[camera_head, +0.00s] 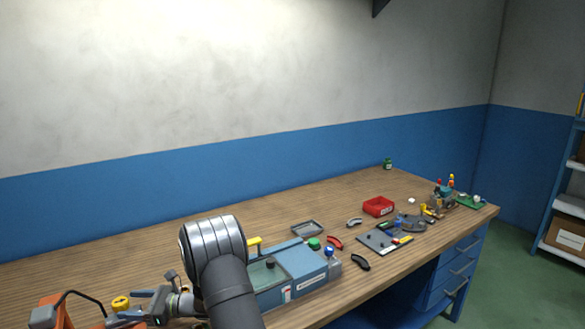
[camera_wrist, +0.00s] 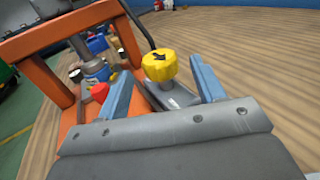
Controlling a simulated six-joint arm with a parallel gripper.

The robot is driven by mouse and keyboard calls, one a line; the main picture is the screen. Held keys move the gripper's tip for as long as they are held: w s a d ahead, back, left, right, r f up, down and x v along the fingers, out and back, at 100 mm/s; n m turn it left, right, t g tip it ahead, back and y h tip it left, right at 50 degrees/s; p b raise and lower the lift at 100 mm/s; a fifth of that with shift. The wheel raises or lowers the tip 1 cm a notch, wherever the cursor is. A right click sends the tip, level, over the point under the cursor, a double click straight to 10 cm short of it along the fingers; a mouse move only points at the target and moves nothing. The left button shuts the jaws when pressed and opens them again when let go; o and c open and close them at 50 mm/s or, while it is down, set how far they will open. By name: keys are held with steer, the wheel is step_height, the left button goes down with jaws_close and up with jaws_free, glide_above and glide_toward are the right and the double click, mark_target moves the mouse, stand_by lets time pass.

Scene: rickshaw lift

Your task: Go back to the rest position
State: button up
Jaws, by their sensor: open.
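My gripper (camera_wrist: 165,85) is open in the wrist view, with its two blue fingers apart. A yellow knob (camera_wrist: 158,65) with a dark arrow shows between and beyond the fingers; I cannot tell how near it is. In the head view my gripper (camera_head: 135,306) is low at the left, close to the yellow knob (camera_head: 121,303) and an orange frame (camera_head: 60,312). The orange frame also shows at the left of the wrist view (camera_wrist: 75,20). A red knob (camera_wrist: 100,90) sits inside it. Nothing is seen held.
A blue-grey box (camera_head: 305,272) with a green knob and a blue knob stands right of my arm on the wooden bench (camera_head: 200,222). Further right are a red bin (camera_head: 378,206), a dark mat (camera_head: 375,242) and several small tools. The bench's back strip is mostly clear.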

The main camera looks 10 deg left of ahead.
steer(key=v, duration=0.7)
steer(key=shift+w+d, duration=0.1)
steer(key=shift+s+d+r+m+t, duration=0.1)
steer(key=shift+s+d+m+t, duration=0.1)
steer(key=shift+s, duration=0.2)
steer(key=shift+s+d+r+m+t, duration=0.1)
steer(key=shift+s+m+t, duration=0.1)
steer(key=shift+s, duration=0.25)
steer(key=shift+s+d+r+m+t+y, duration=0.15)
steer(key=shift+s+m+t+y, duration=0.15)
steer(key=shift+s+m+t, duration=0.25)
steer(key=shift+s+d+r+m+t+y, duration=0.1)
steer(key=shift+s+m+t+y, duration=0.25)
steer(key=shift+s+t, duration=0.3)
steer(key=shift+s+d+m+t, duration=0.7)
steer(key=shift+s+m+t, duration=0.1)
steer(key=shift+s+t, duration=0.25)
steer(key=shift+s+d+f+m+t+h, duration=0.2)
steer(key=shift+s+d+m+t, duration=0.1)
steer(key=shift+d+t, duration=0.3)
steer(key=shift+s+d+f+m+t+h, duration=0.15)
steer(key=shift+s+d+m+t, duration=0.2)
steer(key=shift+t, duration=0.3)
steer(key=shift+s+d+m+t+h, duration=0.1)
steer(key=shift+d+m+t+h, duration=0.2)
steer(key=shift+d+t, duration=0.4)
steer(key=shift+x, duration=1)
steer(key=shift+d, duration=0.1)
